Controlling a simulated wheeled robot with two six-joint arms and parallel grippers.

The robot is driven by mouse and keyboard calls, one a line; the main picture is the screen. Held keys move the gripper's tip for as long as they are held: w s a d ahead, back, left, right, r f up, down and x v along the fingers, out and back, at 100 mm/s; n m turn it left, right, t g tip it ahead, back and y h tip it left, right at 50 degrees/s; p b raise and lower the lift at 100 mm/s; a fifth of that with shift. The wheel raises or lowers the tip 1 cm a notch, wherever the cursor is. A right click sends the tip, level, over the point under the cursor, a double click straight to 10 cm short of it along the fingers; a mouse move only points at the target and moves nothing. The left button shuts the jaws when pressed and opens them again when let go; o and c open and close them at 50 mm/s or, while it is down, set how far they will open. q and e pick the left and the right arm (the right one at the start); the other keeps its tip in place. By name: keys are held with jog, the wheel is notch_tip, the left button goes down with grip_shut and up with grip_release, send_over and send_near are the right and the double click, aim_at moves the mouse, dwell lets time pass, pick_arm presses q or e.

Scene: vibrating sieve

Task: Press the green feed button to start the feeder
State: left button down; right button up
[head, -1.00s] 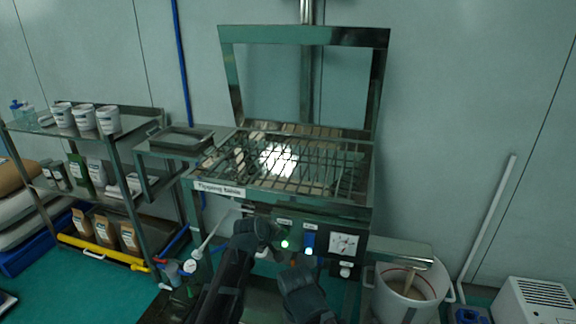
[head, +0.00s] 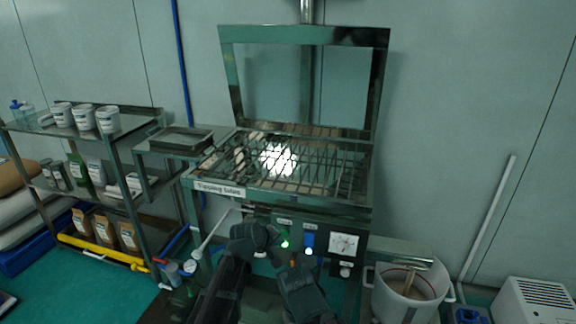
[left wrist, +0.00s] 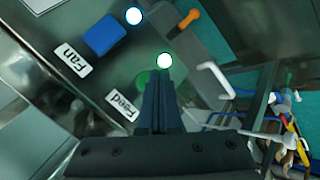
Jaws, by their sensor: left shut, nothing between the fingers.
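The green feed button (left wrist: 146,78) shows in the left wrist view beside the "Feed" label (left wrist: 122,105), partly hidden behind my left fingertips. A lit round lamp (left wrist: 164,61) sits just past the tips; its green glow (head: 285,244) also shows in the head view. My left gripper (left wrist: 158,84) is shut and empty, its tips overlapping the button in the picture; I cannot tell whether they touch it. In the head view my left gripper (head: 272,237) is at the left of the control panel (head: 322,231). My right gripper (head: 303,288) is dark and low in front of the panel; its jaws are unclear.
The sieve (head: 300,190) stands above the panel. A bucket (head: 412,300) stands at right, a shelf rack (head: 118,175) at left.

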pick_arm(q)
jog(key=s, duration=0.1)
jog(key=s+a, duration=0.1)
jog(key=s, duration=0.2)
jog(key=shift+s+a, duration=0.25)
jog(key=shift+s, duration=0.05)
jog(key=s+a+f+m+g+y, duration=0.25)
jog(key=s+m+g, duration=0.2)
jog(key=s, duration=0.75)
jog(key=s+a+f+m+g+y, duration=0.2)
jog(key=s+f+m+g+y, duration=0.3)
jog(key=s, duration=0.7)
notch_tip(320, 180, up, 17)
jog(key=t+h+p, duration=0.1)
jog(key=h+p, duration=0.1)
jog(key=p, duration=1.4)
jog(key=shift+r+m, duration=0.2)
jog(key=shift+m, duration=0.15)
